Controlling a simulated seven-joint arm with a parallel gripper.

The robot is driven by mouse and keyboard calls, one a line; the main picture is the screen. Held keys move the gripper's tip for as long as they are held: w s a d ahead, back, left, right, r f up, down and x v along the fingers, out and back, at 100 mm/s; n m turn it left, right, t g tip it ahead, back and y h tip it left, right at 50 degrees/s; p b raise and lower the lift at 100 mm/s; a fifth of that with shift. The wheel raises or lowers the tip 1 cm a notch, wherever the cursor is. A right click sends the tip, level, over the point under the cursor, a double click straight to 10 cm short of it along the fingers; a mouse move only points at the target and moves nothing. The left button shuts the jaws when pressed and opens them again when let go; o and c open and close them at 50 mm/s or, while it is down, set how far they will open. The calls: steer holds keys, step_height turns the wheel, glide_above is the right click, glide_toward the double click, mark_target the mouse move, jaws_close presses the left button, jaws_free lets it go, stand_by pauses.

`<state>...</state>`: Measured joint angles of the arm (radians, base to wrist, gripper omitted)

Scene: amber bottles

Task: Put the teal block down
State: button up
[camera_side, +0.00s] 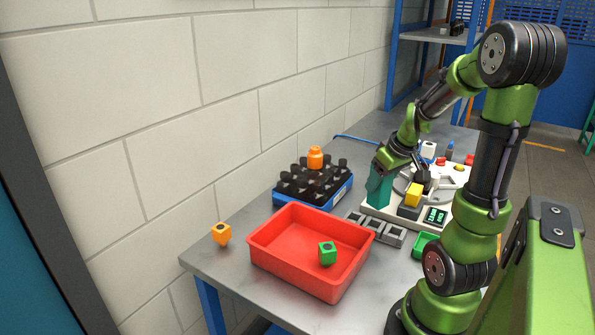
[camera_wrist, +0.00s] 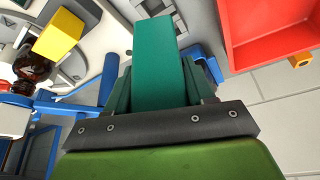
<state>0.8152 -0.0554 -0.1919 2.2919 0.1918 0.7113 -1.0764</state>
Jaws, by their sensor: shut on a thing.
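The teal block (camera_side: 379,191) is a tall, upright-looking piece in the side view, beside the left corner of the white machine base. In the wrist view the teal block (camera_wrist: 162,62) fills the middle and runs away from the camera. My gripper (camera_side: 384,166) is shut on it; in the wrist view my gripper (camera_wrist: 160,92) has a dark green finger on each side of the block. The block's lower end is close to the machine base in the side view; I cannot tell whether it touches anything.
A red bin (camera_side: 272,265) holds a green block (camera_side: 327,253). An orange block (camera_side: 221,233) sits left of it. A blue crate (camera_side: 328,201) holds several dark-capped bottles, with an orange item (camera_side: 315,157) on top. A yellow block (camera_side: 413,195) stands at the machine. Grey compartments (camera_side: 376,231) lie in front.

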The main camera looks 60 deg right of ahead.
mark_target(378, 198)
steer(key=shift+f, duration=2.4)
steer(key=shift+f, duration=0.25)
steer(key=shift+f, duration=0.4)
steer(key=o, duration=1.1)
steer(key=shift+o, duration=0.2)
steer(key=shift+r, duration=0.15)
